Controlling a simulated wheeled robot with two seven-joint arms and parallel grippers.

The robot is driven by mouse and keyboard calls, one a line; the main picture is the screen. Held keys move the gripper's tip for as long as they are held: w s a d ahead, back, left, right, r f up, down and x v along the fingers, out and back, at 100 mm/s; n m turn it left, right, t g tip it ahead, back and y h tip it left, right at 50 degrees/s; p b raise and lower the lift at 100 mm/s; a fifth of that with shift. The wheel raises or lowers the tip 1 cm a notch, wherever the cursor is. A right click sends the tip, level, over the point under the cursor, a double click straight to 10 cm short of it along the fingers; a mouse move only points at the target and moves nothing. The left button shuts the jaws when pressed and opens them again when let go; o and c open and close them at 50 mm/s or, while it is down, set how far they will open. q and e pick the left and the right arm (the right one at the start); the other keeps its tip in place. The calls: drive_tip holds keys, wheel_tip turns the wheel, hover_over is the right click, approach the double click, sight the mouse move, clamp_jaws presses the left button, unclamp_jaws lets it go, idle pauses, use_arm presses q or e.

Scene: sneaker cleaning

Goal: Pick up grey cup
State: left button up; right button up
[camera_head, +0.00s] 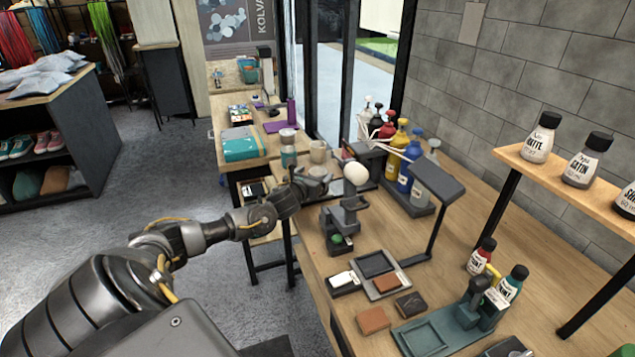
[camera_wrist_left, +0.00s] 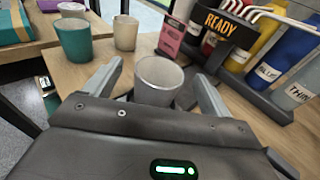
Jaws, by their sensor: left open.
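A grey cup (camera_wrist_left: 158,82) stands upright on the wooden bench, between the two spread fingers of my left gripper (camera_wrist_left: 160,90) in the left wrist view. The gripper is open, and I cannot tell whether either finger touches the cup. A paler beige-grey cup (camera_wrist_left: 126,33) and a teal cup (camera_wrist_left: 75,40) stand farther back. My right gripper is not in view.
A pink box (camera_wrist_left: 171,36) stands behind the cup. The floor at left is clear.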

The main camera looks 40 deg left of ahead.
sight(321, 168)
use_arm(q)
drive_tip(key=p+x, duration=0.1)
drive_tip(key=x, duration=0.2)
drive_tip(key=shift+w+f, duration=0.15)
drive_tip(key=shift+w, duration=0.15)
drive_tip(key=shift+w+a+f, duration=0.15)
drive_tip(key=shift+w+a, duration=0.05)
drive_tip(key=shift+w, duration=0.4)
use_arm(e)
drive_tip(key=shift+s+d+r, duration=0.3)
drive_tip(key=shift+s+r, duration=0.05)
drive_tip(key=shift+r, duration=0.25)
use_arm(q)
drive_tip(key=c, duration=1.1)
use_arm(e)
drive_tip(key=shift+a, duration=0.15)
use_arm(q)
drive_tip(key=shift+c, duration=0.2)
